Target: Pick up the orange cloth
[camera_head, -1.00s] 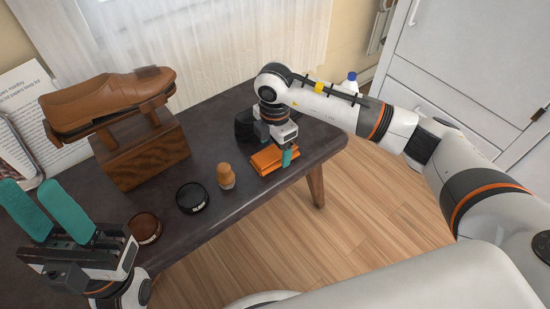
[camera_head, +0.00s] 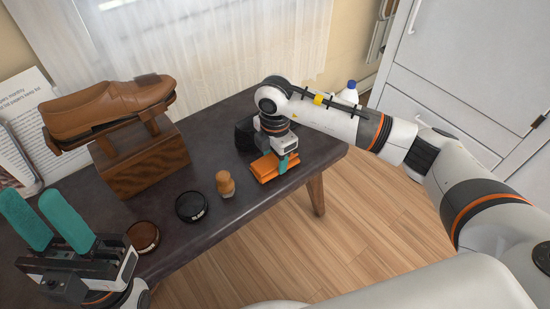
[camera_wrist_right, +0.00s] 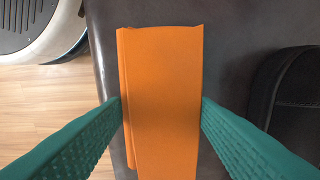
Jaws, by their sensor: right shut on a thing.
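The folded orange cloth (camera_head: 266,167) lies at the right end of the dark table in the head view. It also fills the middle of the right wrist view (camera_wrist_right: 162,85). My right gripper (camera_head: 283,163) is at the cloth, with its teal fingers on either side of it. In the right wrist view the fingers (camera_wrist_right: 161,115) touch the cloth's two long edges and are shut on it. My left gripper (camera_head: 40,218) is at the lower left with its two teal fingers apart, open and empty.
A brown shoe (camera_head: 105,103) rests on a wooden stand (camera_head: 140,165). A wooden-capped bottle (camera_head: 225,184), a black tin (camera_head: 191,206) and a brown tin (camera_head: 143,236) stand on the table (camera_head: 235,215). A dark object (camera_wrist_right: 285,95) lies close beside the cloth.

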